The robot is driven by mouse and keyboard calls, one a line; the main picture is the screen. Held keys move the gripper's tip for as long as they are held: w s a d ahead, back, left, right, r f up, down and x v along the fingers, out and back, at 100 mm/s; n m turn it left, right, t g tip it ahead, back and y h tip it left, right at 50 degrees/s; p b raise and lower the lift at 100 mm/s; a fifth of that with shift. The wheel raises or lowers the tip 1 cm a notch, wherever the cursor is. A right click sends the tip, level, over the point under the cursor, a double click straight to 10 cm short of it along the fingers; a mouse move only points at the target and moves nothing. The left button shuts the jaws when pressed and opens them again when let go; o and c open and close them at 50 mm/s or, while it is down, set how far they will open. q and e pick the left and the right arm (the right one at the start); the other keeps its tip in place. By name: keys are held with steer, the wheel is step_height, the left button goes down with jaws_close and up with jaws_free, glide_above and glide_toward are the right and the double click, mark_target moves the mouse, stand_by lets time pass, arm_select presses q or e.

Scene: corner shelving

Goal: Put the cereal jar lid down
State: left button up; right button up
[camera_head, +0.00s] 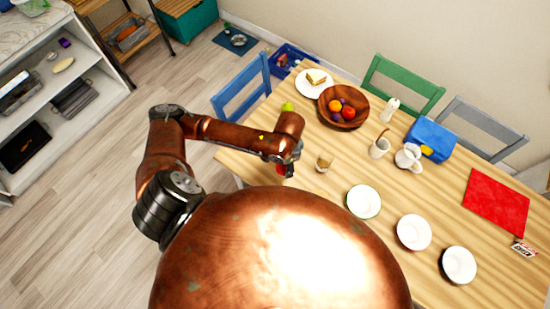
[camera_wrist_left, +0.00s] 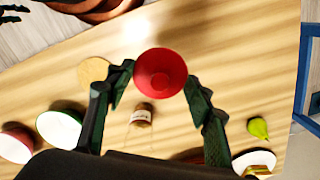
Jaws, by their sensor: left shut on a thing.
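A red round piece, which looks like the cereal jar lid, is held between the fingertips of my left gripper (camera_head: 287,166). In the left wrist view the red lid (camera_wrist_left: 160,72) sits between the two dark fingers of the gripper (camera_wrist_left: 158,82), above the wooden table. In the head view only a small red part of it shows below the gripper. A small clear jar with a pale label (camera_wrist_left: 141,116) stands on the table beyond the lid; it also shows in the head view (camera_head: 323,163), right of the gripper.
A flat tan disc (camera_wrist_left: 92,73) lies on the table (camera_wrist_left: 230,50). White bowls (camera_head: 363,201) stand right of the jar. A green pear (camera_wrist_left: 258,128), a sandwich plate (camera_head: 313,83) and a fruit bowl (camera_head: 342,106) are farther back. Bare tabletop surrounds the jar.

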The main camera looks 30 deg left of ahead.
mark_target(282, 175)
arm_select(q)
steer(key=s+f+m, duration=0.1)
steer(key=s+f+m+p, duration=0.1)
steer(key=s, duration=0.1)
steer(key=shift+d+f+m, duration=0.1)
steer(key=shift+d+m, duration=0.2)
steer(key=shift+d, duration=0.1)
steer(key=shift+s+f+m, duration=0.2)
steer(key=shift+f+m, duration=0.1)
steer(key=shift+f, duration=0.05)
steer(key=w+a+f, duration=0.2)
steer(key=w+f, duration=0.1)
steer(key=w+a+f, duration=0.5)
steer(key=w+f, duration=0.1)
steer(key=w, duration=0.1)
steer(key=shift+a, duration=0.4)
steer(key=shift+w+a+f, duration=0.25)
steer(key=shift+w+f, duration=0.1)
steer(key=shift+f, duration=0.1)
step_height(282, 175, down, 2)
steer(key=shift+f, duration=0.65)
arm_select(e)
steer(key=shift+w+r, duration=0.55)
steer(key=shift+r, duration=0.25)
